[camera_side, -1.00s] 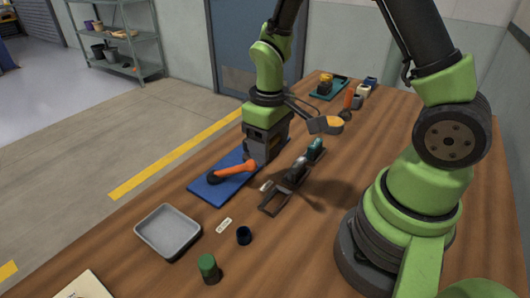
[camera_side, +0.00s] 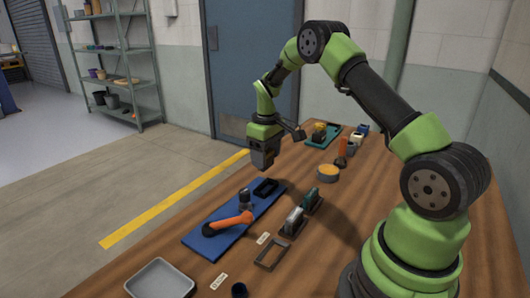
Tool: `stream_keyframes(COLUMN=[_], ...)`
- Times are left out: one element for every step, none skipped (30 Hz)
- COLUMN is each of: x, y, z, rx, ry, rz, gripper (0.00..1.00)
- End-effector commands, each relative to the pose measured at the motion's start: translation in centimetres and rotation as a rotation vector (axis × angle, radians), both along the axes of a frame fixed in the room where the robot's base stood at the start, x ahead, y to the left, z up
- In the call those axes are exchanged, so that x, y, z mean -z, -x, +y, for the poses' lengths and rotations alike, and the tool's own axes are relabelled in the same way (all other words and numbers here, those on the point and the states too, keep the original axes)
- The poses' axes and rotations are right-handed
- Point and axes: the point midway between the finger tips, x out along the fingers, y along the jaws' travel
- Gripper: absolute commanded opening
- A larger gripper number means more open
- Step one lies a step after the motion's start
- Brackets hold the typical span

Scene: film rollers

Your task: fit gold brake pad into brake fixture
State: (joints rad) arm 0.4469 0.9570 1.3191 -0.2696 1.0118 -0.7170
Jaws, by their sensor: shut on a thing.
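My gripper (camera_side: 264,165) is raised above the far end of the blue mat and points down. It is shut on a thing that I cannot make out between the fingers. I cannot pick out a gold brake pad for certain; a round grey piece with a yellow-gold top (camera_side: 328,173) sits on the table to the right of the gripper. I cannot tell for certain which thing is the brake fixture. A row of dark holders carries a silver block (camera_side: 293,220) and a dark green block (camera_side: 311,199), with an empty dark frame (camera_side: 272,254) at its near end.
The blue mat (camera_side: 210,240) carries an orange-handled tool (camera_side: 230,222), a dark metal part (camera_side: 245,200) and a black tray (camera_side: 266,188). A grey tray (camera_side: 160,280) lies in front. A teal tray (camera_side: 322,136) and small containers (camera_side: 357,138) stand at the back.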

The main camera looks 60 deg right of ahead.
Motion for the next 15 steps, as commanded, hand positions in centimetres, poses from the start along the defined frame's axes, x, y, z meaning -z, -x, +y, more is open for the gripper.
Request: stream_keyframes(x=[0.5, 0.7, 1.1, 1.3, 1.6, 1.9, 2.2, 2.4, 2.7, 3.0, 3.3, 3.6, 3.8, 4.1, 4.5], y=[0.0, 0.0, 0.0, 0.0, 0.0, 0.0, 0.0, 0.0, 0.0, 0.0, 0.0, 0.0, 0.0, 0.0, 0.0], z=[0.0, 0.0, 0.1, 0.0, 0.0, 0.0, 0.1, 0.0, 0.0, 0.1, 0.1, 0.1, 0.1, 0.1, 0.1], rx=[-0.001, -0.001, -0.001, -0.002, -0.002, -0.002, -0.002, -0.002, -0.001, 0.000, 0.000, 0.000, 0.000, 0.000, 0.000], ry=[0.000, -0.001, -0.001, 0.000, 0.000, 0.000, 0.000, 0.000, 0.000, 0.000, -0.001, 0.000, 0.000, 0.000, 0.000], rz=[0.001, 0.001, 0.002, 0.001, 0.001, 0.002, 0.002, 0.001, 0.001, 0.001, 0.001, 0.000, 0.000, 0.000, 0.000], gripper=[0.30, 0.30, 0.30, 0.30, 0.30, 0.30, 0.30, 0.30, 0.30, 0.30, 0.30, 0.30, 0.30, 0.30, 0.30])
